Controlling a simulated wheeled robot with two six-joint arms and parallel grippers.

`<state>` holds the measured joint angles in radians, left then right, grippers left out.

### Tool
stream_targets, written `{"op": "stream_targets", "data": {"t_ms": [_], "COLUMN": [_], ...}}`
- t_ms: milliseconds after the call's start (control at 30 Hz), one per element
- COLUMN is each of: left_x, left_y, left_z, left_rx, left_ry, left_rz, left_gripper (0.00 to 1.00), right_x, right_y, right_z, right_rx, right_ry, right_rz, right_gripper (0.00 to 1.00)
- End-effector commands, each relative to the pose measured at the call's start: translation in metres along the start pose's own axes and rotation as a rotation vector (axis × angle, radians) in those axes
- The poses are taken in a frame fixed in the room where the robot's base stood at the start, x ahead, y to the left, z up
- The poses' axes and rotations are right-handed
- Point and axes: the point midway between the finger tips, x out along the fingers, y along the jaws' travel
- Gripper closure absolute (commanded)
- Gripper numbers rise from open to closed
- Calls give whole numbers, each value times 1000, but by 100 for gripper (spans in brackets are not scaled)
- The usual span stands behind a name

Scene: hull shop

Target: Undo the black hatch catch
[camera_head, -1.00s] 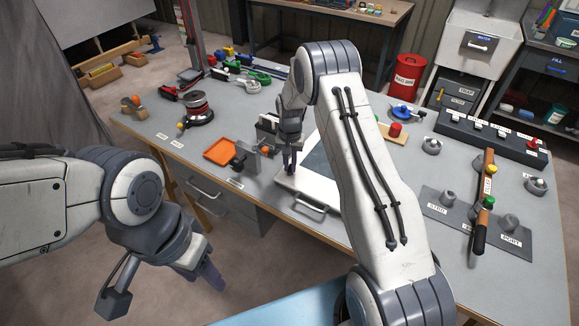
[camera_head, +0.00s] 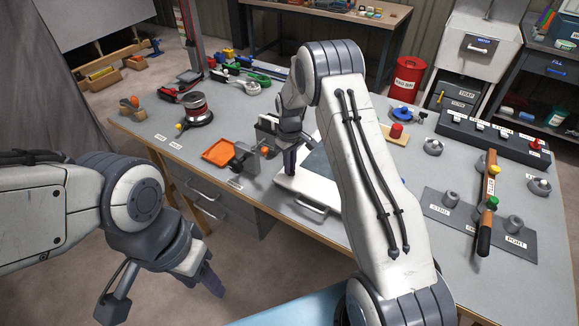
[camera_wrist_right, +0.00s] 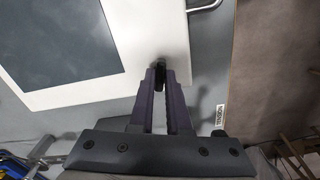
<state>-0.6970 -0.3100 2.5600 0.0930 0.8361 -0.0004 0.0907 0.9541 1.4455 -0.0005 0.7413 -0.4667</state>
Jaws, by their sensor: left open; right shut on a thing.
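The hatch is a white panel with a dark grey centre and a metal handle; its white frame (camera_head: 290,184) lies on the bench in the head view, and it also shows in the wrist view (camera_wrist_right: 158,30). The black hatch catch (camera_wrist_right: 160,68) sits by the panel's edge in the wrist view, mostly hidden between my right fingers. My right gripper (camera_head: 289,170) is shut on the catch; its fingers also show in the wrist view (camera_wrist_right: 161,85). My left gripper (camera_head: 214,283) is open and empty, off the bench's front edge.
An orange tray (camera_head: 219,152) and a black fitting (camera_head: 245,157) are left of the hatch. A dark plate with knobs (camera_head: 437,210) lies right, beside a long wooden-handled bar (camera_head: 490,203). My right forearm covers part of the hatch.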

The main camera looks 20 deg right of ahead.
Motion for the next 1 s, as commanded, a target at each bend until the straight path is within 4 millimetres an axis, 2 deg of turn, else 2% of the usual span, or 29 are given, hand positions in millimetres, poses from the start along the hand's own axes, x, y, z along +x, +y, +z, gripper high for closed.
{"op": "stream_targets", "data": {"t_ms": [400,1000], "left_x": [3,4], "left_y": [0,0], "left_z": [0,0], "left_rx": [0,0], "left_ry": [0,0], "left_rz": [0,0], "left_gripper": [50,50], "right_x": [0,0], "right_y": [0,-1], "right_z": [1,1], "right_rx": [-246,-304], "right_ry": [-4,-5], "right_rz": [-2,-3], "right_gripper": [100,100]}}
